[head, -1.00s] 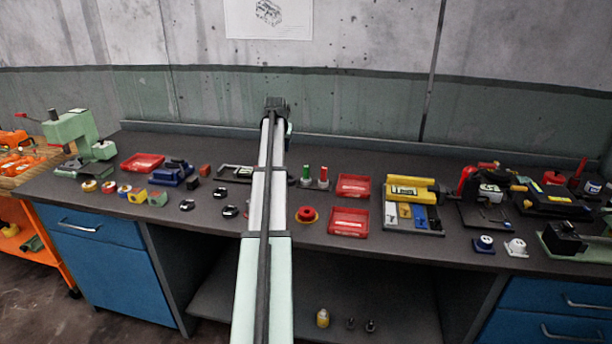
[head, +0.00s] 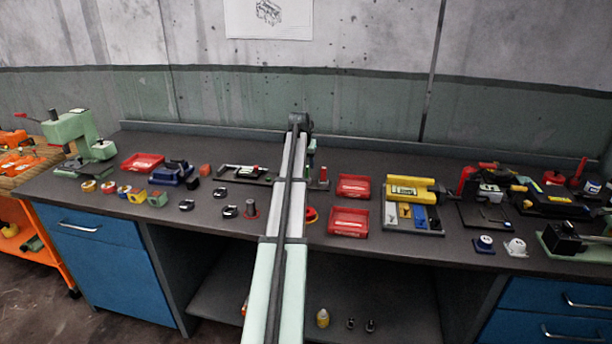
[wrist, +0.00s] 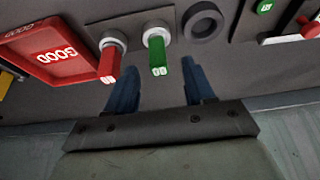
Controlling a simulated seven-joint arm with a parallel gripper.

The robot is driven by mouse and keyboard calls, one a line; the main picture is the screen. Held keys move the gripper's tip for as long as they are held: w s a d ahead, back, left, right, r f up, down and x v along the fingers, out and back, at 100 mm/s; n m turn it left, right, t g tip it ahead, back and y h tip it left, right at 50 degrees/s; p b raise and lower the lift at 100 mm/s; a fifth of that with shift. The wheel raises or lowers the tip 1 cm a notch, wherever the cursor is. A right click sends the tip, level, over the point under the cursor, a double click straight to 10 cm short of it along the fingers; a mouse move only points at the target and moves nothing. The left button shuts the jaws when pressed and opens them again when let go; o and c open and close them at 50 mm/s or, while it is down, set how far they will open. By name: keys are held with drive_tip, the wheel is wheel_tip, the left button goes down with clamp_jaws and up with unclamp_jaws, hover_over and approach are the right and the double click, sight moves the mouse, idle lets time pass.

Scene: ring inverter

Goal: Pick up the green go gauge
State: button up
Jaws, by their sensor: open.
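The green go gauge (wrist: 159,56) stands in a pale collar on a dark plate in the wrist view, its labelled end toward the camera. A red gauge (wrist: 109,66) stands beside it to the left, and an empty dark ring (wrist: 203,21) lies to its right. My gripper (wrist: 160,72) is open and empty, with its two blue fingers apart. The green gauge appears in line with the gap between them; whether it is inside the gap I cannot tell. In the head view my arm hides the green gauge, while the red gauge (head: 323,175) shows just right of the arm.
A red tray (wrist: 50,50) marked GOOD lies left of the gauges in the wrist view. Two red trays (head: 352,187) are right of my arm in the head view. A yellow device (head: 410,190) stands farther right. The wall (head: 380,110) rises behind the bench.

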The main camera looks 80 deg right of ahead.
drive_tip(key=shift+x, duration=2.75)
drive_tip(key=shift+s, duration=0.1)
drive_tip(key=shift+c, duration=0.2)
clamp_jaws()
